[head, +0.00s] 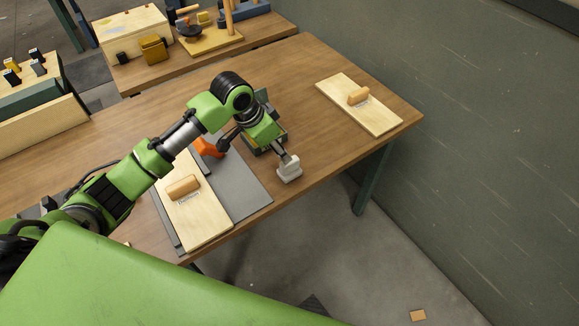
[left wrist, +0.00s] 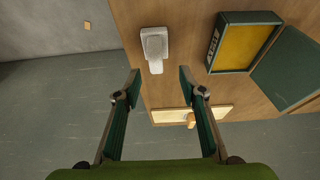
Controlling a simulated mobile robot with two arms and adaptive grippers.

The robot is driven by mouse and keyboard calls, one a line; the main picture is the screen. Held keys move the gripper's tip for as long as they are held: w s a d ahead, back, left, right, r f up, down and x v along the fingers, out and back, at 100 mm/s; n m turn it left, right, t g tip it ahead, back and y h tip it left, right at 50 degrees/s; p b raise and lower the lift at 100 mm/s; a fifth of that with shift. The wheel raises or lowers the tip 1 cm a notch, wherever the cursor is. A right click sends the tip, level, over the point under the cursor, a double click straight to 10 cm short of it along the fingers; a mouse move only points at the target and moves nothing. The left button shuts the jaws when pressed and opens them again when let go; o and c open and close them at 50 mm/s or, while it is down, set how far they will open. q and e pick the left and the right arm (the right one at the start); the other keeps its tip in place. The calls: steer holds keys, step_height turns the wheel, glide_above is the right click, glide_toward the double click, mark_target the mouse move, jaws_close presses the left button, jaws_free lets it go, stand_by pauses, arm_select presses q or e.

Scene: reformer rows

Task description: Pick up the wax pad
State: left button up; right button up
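The wax pad looks to be the yellow pad (left wrist: 243,44) in an open dark green case, with its lid (left wrist: 288,72) beside it, right of the fingers in the left wrist view. In the head view it is mostly hidden under my gripper. My left gripper (head: 254,153) is above the table near the front edge, fingers spread. In the left wrist view the gripper (left wrist: 160,83) is open with nothing between its fingers. A pale grey block with a handle (left wrist: 155,44) lies just beyond the fingertips. My right gripper is not in view.
Another handled board (head: 378,115) lies at the table's right end. The tabletop (head: 310,75) is clear behind the arm. A wall stands to the right.

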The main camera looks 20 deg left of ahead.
mark_target(289, 167)
arm_select(q)
steer(key=x, duration=0.2)
steer(key=shift+w+d+f, duration=0.1)
steer(key=shift+d+f, duration=0.05)
steer(key=shift+f, duration=0.2)
steer(key=p+x, duration=0.1)
steer(key=x, duration=0.1)
steer(key=p+x, duration=0.1)
steer(key=x, duration=0.1)
steer(key=shift+d, duration=0.35)
steer(key=shift+d+f, duration=0.15)
steer(key=shift+f, duration=0.4)
steer(key=c, duration=0.9)
jaws_close()
